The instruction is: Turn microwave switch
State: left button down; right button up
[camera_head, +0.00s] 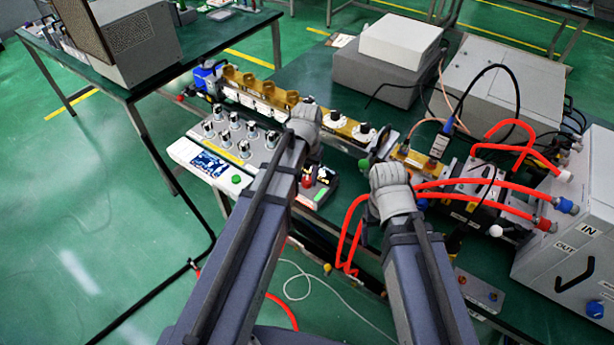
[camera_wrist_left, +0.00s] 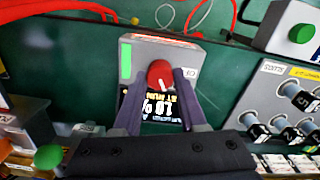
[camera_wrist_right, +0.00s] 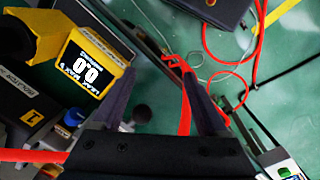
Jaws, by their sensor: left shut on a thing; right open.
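The microwave switch appears to be a red round knob (camera_wrist_left: 160,73) with a white mark, on a small grey box (camera_wrist_left: 180,48) with a green strip and a dark display of white characters. The red knob (camera_head: 307,181) and the box (camera_head: 324,190) also show in the head view, beside my left arm. My left gripper (camera_wrist_left: 159,76) is shut on the knob, one finger on each side. In the head view its fingertips are hidden. My right gripper (camera_wrist_right: 158,78) is open and empty, above red cables; in the head view it is to the right of the box.
A panel with several black-and-silver knobs (camera_head: 226,138) lies left of the box. Red hoses (camera_head: 480,185) run to a grey cabinet (camera_head: 570,250) at the right. A yellow meter (camera_wrist_right: 88,62) shows in the right wrist view. Green floor lies open at the left.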

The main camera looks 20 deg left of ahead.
aim_at(308, 181)
dwell(0.3)
pick_arm(q)
jog(key=shift+c, duration=2.3)
grip_release()
jog(key=shift+r, duration=0.1)
notch_tip(308, 181, up, 8)
jog(key=p, duration=0.8)
jog(key=shift+f, duration=0.2)
jog(key=shift+s+d, duration=0.2)
jog(key=s+d+m+y, duration=0.1)
jog(key=s+d+m, duration=0.1)
jog(key=s+d, duration=0.8)
jog(key=s, duration=0.3)
jog(key=shift+s+m, duration=0.3)
jog(key=shift+s, duration=0.1)
